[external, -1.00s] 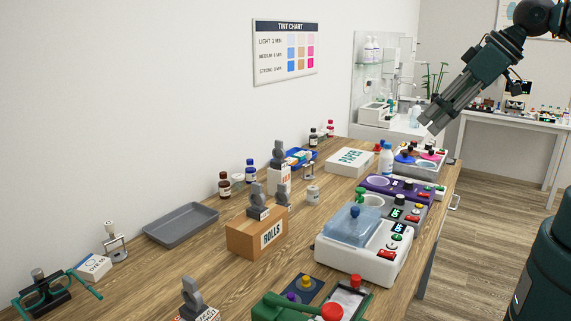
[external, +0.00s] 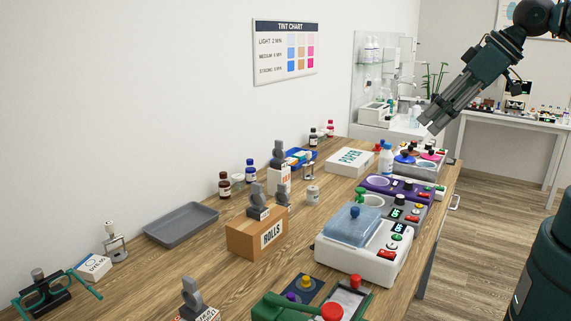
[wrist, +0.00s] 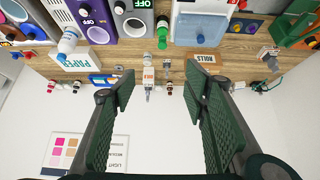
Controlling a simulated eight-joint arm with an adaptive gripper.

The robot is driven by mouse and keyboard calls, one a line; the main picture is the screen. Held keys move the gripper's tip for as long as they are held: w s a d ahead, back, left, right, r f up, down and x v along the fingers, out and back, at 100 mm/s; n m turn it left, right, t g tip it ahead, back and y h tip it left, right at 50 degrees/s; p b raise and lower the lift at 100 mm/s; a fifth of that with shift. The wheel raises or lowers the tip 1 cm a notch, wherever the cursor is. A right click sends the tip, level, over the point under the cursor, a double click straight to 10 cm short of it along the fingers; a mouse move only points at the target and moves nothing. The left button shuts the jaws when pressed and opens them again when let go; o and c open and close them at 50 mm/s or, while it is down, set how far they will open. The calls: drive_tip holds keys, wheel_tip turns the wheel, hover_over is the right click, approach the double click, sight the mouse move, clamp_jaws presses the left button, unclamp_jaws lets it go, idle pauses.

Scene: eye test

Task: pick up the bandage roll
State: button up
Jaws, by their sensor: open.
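No thing is labelled as a bandage roll. A small off-white cylinder (external: 313,195) on the wooden bench, right of a white box with a grey handle, may be it, but I cannot tell. A cardboard box marked ROLLS (external: 257,238) stands in front of it with grey upright pieces at its top; it also shows in the wrist view (wrist: 205,58). My gripper (external: 432,124) is high at the right, well apart from these things. In the wrist view my gripper (wrist: 160,85) is open, with nothing between its fingers.
A white machine with a blue lid (external: 352,226) and a purple unit (external: 396,187) line the bench's right side. A PAPER box (external: 349,161) lies behind. A grey tray (external: 181,224) is at the left. Small bottles (external: 224,185) stand near the wall. Bare wood lies in front of the tray.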

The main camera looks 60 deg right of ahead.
drive_tip(key=shift+w, duration=0.15)
drive_tip(key=shift+c, duration=0.5)
drive_tip(key=n+g+h+b, duration=0.45)
drive_tip(key=n+g, duration=0.35)
drive_tip(key=n, duration=0.9)
hover_over(313, 188)
drive_tip(key=a, duration=0.3)
wheel_tip(313, 188, down, 26)
drive_tip(key=shift+w+d+r, duration=0.15)
drive_tip(key=shift+w+r, duration=0.05)
drive_tip(key=shift+f, duration=0.1)
drive_tip(key=shift+b+x, duration=0.3)
drive_tip(key=shift+x, duration=0.9)
